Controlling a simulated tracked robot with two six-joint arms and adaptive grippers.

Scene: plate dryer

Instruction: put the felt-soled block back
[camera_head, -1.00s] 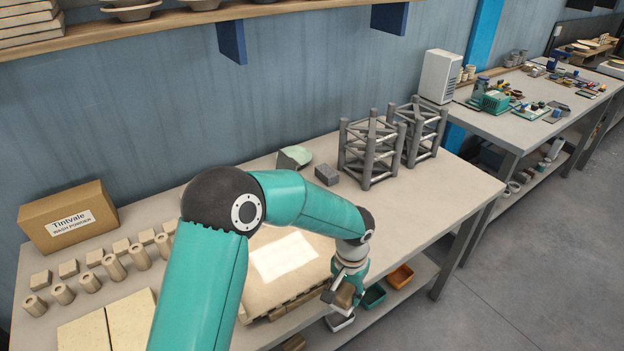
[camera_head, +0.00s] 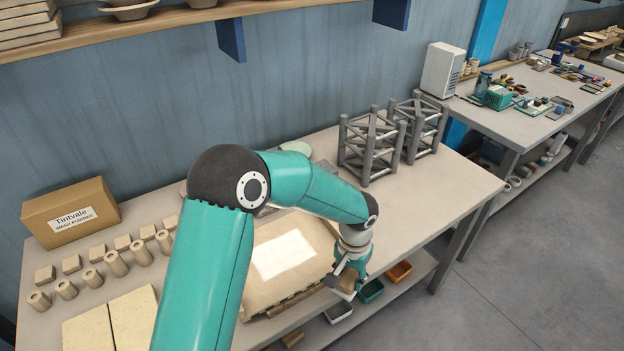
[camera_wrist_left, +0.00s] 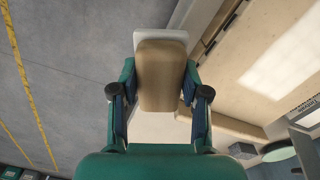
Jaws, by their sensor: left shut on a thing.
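My left gripper (camera_head: 350,272) is shut on the felt-soled block (camera_head: 348,283), just off the front edge of the bench. In the left wrist view the block (camera_wrist_left: 162,75) is a smooth tan piece with a pale sole (camera_wrist_left: 165,37) at its far end. Both fingers of the gripper (camera_wrist_left: 158,93) press its sides. A broad tan board (camera_head: 257,292) with a bright white patch lies on the bench beside the gripper. My right gripper is not in view.
Rows of small tan blocks and cylinders (camera_head: 115,263) and a cardboard box (camera_head: 72,214) stand on the left. Grey lattice frames (camera_head: 371,148) stand at the back. Orange (camera_head: 398,271) and green (camera_head: 370,291) bins sit below.

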